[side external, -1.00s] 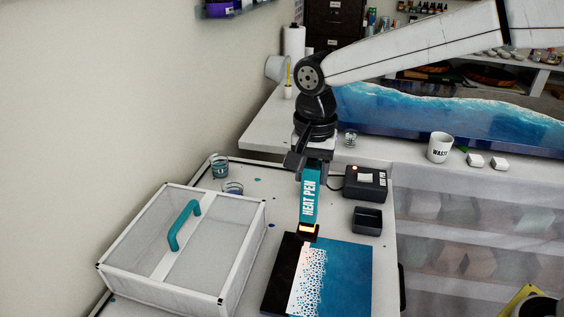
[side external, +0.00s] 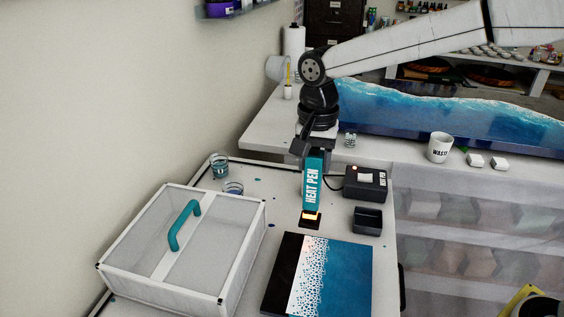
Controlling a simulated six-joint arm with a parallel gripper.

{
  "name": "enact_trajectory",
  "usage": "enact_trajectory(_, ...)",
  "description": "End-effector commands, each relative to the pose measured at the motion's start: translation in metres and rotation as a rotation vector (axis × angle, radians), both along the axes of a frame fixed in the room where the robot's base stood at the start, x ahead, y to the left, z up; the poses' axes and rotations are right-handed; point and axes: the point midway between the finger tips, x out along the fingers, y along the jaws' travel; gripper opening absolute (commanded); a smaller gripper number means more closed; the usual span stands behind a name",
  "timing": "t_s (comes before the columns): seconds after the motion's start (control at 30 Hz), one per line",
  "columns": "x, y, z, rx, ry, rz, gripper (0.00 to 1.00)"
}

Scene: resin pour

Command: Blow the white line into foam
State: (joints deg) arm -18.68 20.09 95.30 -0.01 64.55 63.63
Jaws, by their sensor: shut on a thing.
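My gripper (side external: 317,148) is shut on the teal heat pen (side external: 313,182), which it holds upright, tip down. The pen's nozzle (side external: 310,218) glows orange and is just beyond the far edge of the panel, no longer over it. The panel (side external: 345,275) lies flat on the table with a black band at left and blue at right. Between them runs the white line (side external: 306,275), broken into lacy cells with blue and dark specks along its length. The heat pen's control box (side external: 366,183) stands to the right with an orange light lit.
A white mesh-topped cover (side external: 185,250) with a teal handle stands left of the panel. Two small cups (side external: 220,167) stand behind it. A dark open holder (side external: 367,220) is right of the pen. A waste cup (side external: 440,147) and white blocks (side external: 484,161) are on the back bench.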

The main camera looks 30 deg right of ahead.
Motion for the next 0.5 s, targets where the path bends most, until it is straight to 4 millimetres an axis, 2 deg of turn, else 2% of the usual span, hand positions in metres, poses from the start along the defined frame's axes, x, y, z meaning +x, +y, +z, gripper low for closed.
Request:
enact_trajectory(0.37,0.0097,-0.0101,0.0004,0.001,-0.001,-0.001,0.0)
enact_trajectory(0.5,0.0093,-0.0093,0.0062,0.0,-0.001,0.0,0.0)
